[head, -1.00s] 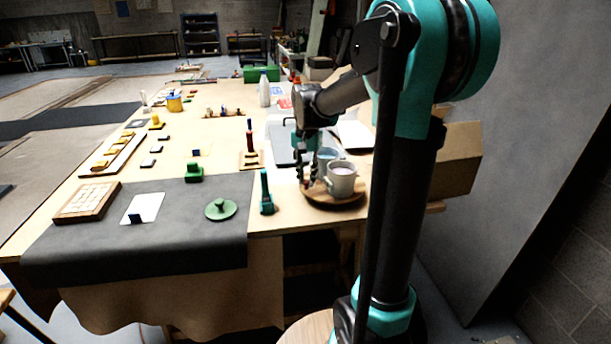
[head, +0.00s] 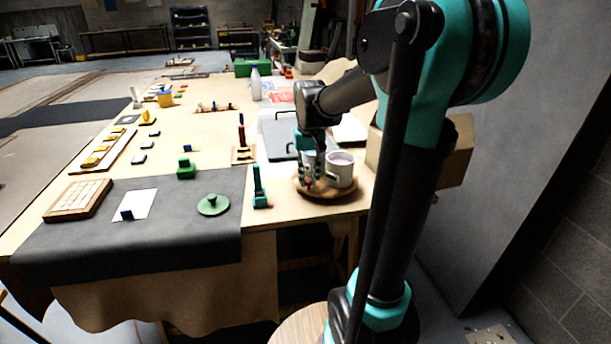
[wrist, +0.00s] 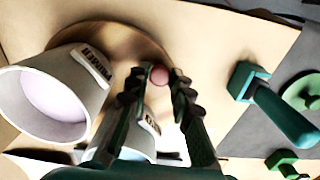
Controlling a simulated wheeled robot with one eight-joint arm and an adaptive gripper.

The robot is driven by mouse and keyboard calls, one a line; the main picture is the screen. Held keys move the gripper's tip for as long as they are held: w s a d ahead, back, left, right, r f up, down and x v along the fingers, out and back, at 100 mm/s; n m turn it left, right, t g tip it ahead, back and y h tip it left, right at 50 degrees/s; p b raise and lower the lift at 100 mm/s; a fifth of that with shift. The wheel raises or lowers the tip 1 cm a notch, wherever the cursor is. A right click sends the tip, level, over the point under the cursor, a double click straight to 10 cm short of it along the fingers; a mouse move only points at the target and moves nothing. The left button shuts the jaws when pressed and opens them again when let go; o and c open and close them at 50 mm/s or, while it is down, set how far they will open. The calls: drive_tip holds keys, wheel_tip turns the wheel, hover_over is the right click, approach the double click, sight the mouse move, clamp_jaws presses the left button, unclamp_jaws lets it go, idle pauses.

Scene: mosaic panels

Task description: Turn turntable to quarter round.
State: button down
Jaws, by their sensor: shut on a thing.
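The turntable (head: 345,193) is a round wooden plate at the table's near right corner; its wood also shows in the wrist view (wrist: 118,38). A pale cup (head: 341,168) stands on its right side, labelled "PRIMER" in the wrist view (wrist: 90,75). A second labelled cup (wrist: 141,138) stands behind my fingers, partly hidden. A small pinkish knob (wrist: 159,75) sits near the turntable's edge. My gripper (head: 309,182) points down at the front left of the plate. In the wrist view its dark ridged fingertips (wrist: 157,82) close around the knob.
A teal-handled tool (head: 259,188) stands just left of the turntable. A green knobbed disc (head: 213,205) lies on the grey mat (head: 180,240). A grey board with a handle (head: 275,140) lies behind. A cardboard box (head: 455,150) is at the right.

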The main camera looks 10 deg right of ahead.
drive_tip(key=shift+s+d+n, duration=0.6)
drive_tip(key=shift+n, duration=0.4)
drive_tip(key=shift+s+d+n, duration=0.3)
drive_tip(key=shift+d+n, duration=0.2)
drive_tip(key=shift+n, duration=0.25)
drive_tip(key=shift+s+d+n, duration=0.25)
drive_tip(key=shift+d+n, duration=0.25)
drive_tip(key=shift+n, duration=0.25)
drive_tip(key=shift+s+d+n, duration=0.3)
drive_tip(key=shift+d+n, duration=0.6)
drive_tip(key=shift+n, duration=0.3)
drive_tip(key=shift+s+d+n, duration=0.1)
drive_tip(key=shift+d+n, duration=0.75)
drive_tip(key=shift+n, duration=0.25)
drive_tip(key=shift+d, duration=0.1)
drive_tip(key=c, duration=1.3)
unclamp_jaws()
wheel_tip(320, 180, up, 12)
drive_tip(key=shift+r, duration=0.1)
